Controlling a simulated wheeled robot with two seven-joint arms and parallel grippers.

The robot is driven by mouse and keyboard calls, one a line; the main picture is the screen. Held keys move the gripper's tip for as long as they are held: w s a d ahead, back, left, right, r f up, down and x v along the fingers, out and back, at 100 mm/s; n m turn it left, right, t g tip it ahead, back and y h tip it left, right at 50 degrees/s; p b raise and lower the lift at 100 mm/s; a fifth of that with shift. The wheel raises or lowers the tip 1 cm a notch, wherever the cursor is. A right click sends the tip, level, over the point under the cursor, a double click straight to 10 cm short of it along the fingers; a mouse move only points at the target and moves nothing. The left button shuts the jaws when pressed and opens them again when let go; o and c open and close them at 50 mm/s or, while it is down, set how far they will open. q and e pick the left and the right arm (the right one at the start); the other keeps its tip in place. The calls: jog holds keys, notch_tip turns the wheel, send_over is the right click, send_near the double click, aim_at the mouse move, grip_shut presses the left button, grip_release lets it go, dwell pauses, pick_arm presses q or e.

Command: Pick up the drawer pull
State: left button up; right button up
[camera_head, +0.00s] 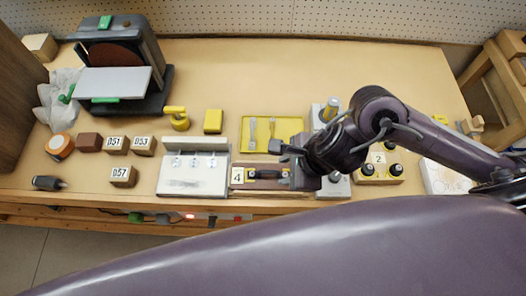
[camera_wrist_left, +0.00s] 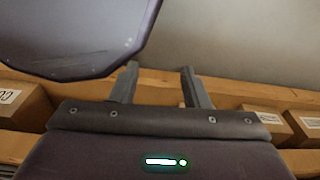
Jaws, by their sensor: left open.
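The drawer pull (camera_head: 266,174) looks like a dark bar handle on a small wooden block beside a card marked 4, near the bench's front edge. My right gripper (camera_head: 285,164) is over the block's right end, close to the pull. The wrist hides part of that area, and I cannot tell whether it touches the pull or how far its fingers are apart. My left gripper (camera_wrist_left: 160,84) shows in the left wrist view with its two fingers apart and nothing between them. It does not show in the head view.
A white panel (camera_head: 190,182) stands left of the pull. A yellow tray (camera_head: 290,128) lies behind it. Block 2 with black knobs (camera_head: 379,170) is to the right. Wooden blocks (camera_head: 123,176) and a sander (camera_head: 120,60) are at left. The bench's back middle is clear.

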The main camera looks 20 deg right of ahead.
aim_at(270, 172)
jog(key=shift+w+a+f, duration=0.25)
jog(key=shift+w+f, duration=0.35)
jog(key=shift+f, duration=0.2)
jog(key=x, duration=0.3)
jog(key=shift+a, duration=0.25)
jog(key=shift+w+x, duration=0.25)
jog(key=shift+x, duration=0.95)
jog(key=shift+f, duration=0.1)
jog(key=c, duration=0.6)
pick_arm(q)
jog(key=shift+s+f, duration=0.15)
jog(key=shift+s, duration=0.55)
pick_arm(e)
grip_shut()
